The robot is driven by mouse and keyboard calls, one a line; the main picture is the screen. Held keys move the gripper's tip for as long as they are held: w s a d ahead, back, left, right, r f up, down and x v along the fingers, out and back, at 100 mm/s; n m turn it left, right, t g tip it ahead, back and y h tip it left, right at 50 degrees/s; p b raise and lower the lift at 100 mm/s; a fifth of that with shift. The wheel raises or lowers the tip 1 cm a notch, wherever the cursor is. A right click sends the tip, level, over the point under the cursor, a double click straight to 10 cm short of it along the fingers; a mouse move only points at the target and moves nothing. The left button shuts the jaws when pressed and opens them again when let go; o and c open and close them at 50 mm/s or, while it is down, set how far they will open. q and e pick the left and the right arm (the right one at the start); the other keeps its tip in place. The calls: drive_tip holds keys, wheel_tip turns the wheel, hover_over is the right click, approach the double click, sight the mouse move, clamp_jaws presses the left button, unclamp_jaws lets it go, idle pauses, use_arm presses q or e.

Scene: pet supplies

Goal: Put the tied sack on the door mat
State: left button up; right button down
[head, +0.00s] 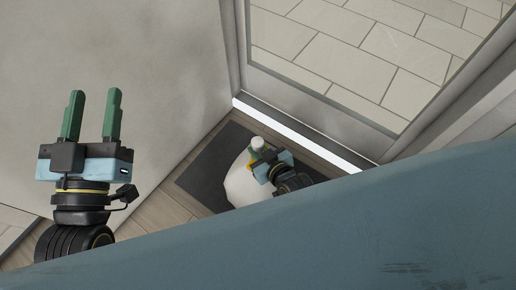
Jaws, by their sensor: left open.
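The tied sack (240,185) is white and rounded, with a pale knob at its top. It shows over the dark grey door mat (206,170); I cannot tell whether it rests on it or is just above it. My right gripper (255,157) is at the sack's neck, small and low down; its fingers are mostly hidden, so its grip is unclear. My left gripper (95,98) is open and empty, its two green fingers pointing up the picture, well left of the sack and mat.
The mat lies on a wood plank floor (158,215) in a corner. A grey wall (120,50) stands on the left. A glazed door (340,50) with a bright strip along its foot is behind the mat. My own blue body hides the lower right.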

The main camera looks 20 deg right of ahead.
use_arm(q)
drive_tip(key=shift+r, duration=0.3)
use_arm(e)
drive_tip(key=shift+w+r, duration=0.25)
use_arm(q)
drive_tip(key=shift+s+r+t, duration=0.15)
drive_tip(key=shift+t, duration=0.25)
use_arm(e)
drive_tip(key=shift+f, duration=0.15)
drive_tip(key=c, duration=1.3)
unclamp_jaws()
drive_tip(key=shift+s+f, duration=0.25)
